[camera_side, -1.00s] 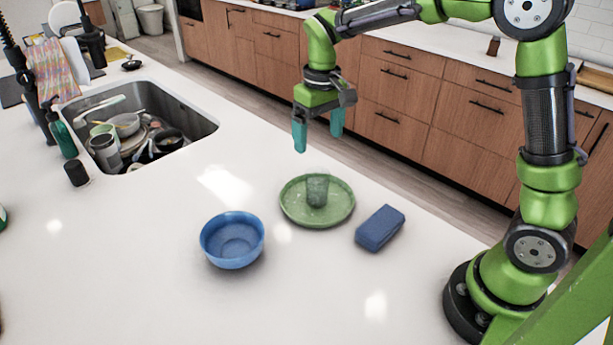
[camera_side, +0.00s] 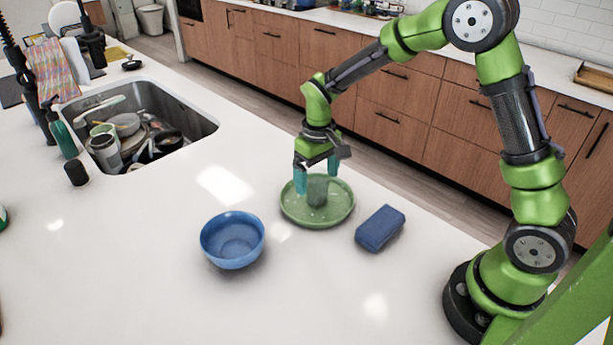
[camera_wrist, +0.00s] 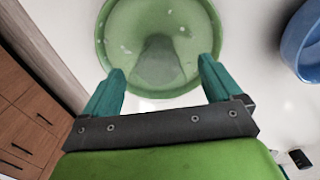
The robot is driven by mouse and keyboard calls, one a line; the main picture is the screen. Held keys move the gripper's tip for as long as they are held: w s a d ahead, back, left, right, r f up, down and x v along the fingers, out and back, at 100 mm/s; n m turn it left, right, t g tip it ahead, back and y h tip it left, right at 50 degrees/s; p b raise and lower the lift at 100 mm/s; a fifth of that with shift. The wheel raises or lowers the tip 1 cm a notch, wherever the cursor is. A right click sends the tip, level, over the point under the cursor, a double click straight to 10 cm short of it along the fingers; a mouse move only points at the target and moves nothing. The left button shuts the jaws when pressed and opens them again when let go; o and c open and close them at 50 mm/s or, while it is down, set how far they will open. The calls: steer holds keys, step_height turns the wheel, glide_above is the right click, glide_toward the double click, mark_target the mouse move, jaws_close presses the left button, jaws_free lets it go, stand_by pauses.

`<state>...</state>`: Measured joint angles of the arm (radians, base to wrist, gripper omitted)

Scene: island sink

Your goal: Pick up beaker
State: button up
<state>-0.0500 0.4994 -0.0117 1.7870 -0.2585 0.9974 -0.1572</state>
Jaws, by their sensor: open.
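The beaker (camera_side: 318,190) is a small see-through cup standing upright on a green plate (camera_side: 341,212). In the wrist view the beaker (camera_wrist: 160,62) shows beyond my fingertips, roughly centred between them, with the green plate (camera_wrist: 107,38) around it. My gripper (camera_side: 316,184) is low over the plate, its teal fingers spread and empty. In the side view one finger is left of the beaker and the other is partly behind it. I cannot tell whether a finger touches the beaker.
A blue bowl (camera_side: 233,241) stands left of the plate, and a blue sponge-like block (camera_side: 380,228) lies to its right. A sink (camera_side: 190,124) full of dishes is at the far left. The front of the white counter (camera_side: 140,270) is clear.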

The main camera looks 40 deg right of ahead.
step_height(320, 180, down, 4)
steer(key=shift+d+f, duration=0.1)
steer(key=c, duration=1.1)
steer(key=shift+r, duration=0.25)
